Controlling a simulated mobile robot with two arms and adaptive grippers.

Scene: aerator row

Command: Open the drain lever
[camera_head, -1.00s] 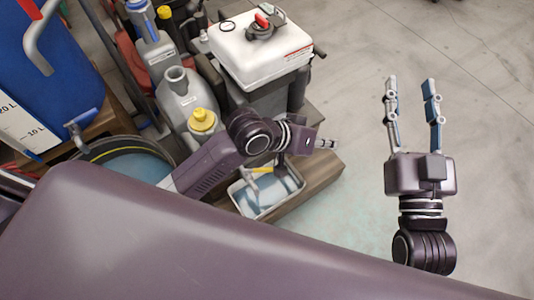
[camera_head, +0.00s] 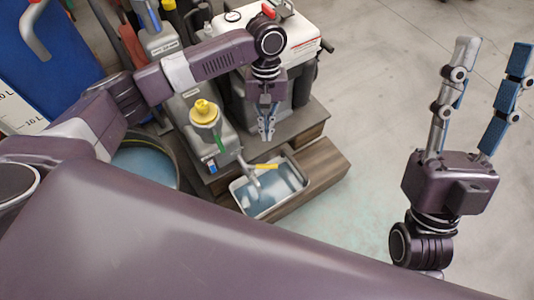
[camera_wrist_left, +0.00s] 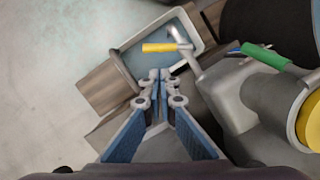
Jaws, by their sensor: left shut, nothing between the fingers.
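The drain lever (camera_head: 267,166) is a small yellow bar on the grey spout (camera_head: 249,172) of a grey container with a yellow cap (camera_head: 204,112). The spout reaches over a metal tray (camera_head: 246,198) of bluish water. My left gripper (camera_head: 267,138) points down, shut and empty, behind the lever in the head view, apart from it. In the left wrist view its fingertips (camera_wrist_left: 160,74) show just below the yellow lever (camera_wrist_left: 160,47), with a gap. My right gripper (camera_head: 490,52) is open and empty, over the floor at the right.
A white-topped box (camera_head: 232,37) with a red-handled valve stands behind my left gripper. Grey bottles crowd to its left, and a blue container (camera_head: 45,75) is at the far left. The tray rests on a wooden step (camera_head: 322,168). The floor at the right is clear.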

